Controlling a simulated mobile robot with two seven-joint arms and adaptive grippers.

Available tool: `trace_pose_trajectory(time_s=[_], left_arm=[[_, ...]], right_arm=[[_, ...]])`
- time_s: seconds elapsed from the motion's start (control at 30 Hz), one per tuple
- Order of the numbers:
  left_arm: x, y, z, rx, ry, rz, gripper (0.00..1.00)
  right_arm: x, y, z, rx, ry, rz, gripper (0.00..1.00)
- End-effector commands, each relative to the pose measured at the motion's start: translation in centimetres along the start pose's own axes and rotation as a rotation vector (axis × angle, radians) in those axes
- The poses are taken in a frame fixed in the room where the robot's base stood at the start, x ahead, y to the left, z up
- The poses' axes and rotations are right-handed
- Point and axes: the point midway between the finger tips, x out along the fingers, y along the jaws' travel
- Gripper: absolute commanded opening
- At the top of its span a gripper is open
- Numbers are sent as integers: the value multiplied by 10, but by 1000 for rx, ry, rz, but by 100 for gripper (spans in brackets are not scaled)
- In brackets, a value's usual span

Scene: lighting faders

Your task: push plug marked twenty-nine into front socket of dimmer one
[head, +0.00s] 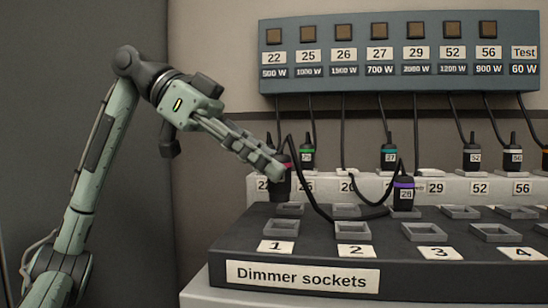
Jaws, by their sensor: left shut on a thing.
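My left gripper (278,173) is shut on a dark plug (281,190). The plug hangs roughly upright over the dimmer 1 side of the black socket block (302,254). Its number is hidden from view. A black cable loops from near the gripper down across the block towards the rail around label 29. The front socket of dimmer 1 (282,229) is an empty grey frame behind label 1. The plug's lower end looks above and behind it, near the back socket (290,209); the exact gap cannot be told. My right gripper is not in view.
A purple-banded plug (403,192) stands in dimmer 3's back socket. Plugs 25 (307,158), 27 (390,157), 52 (472,157) and 56 (513,157) stand along the white rail (455,188). Cables hang from the blue-grey panel (400,73). The other front sockets are empty.

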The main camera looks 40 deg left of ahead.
Motion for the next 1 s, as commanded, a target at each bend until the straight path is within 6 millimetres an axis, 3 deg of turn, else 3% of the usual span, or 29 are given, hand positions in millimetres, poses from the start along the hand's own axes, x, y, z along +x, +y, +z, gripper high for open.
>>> trace_pose_trajectory(time_s=[1.0], left_arm=[[12,-2,15,-2,1,-1,0]], right_arm=[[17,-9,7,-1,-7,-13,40]])
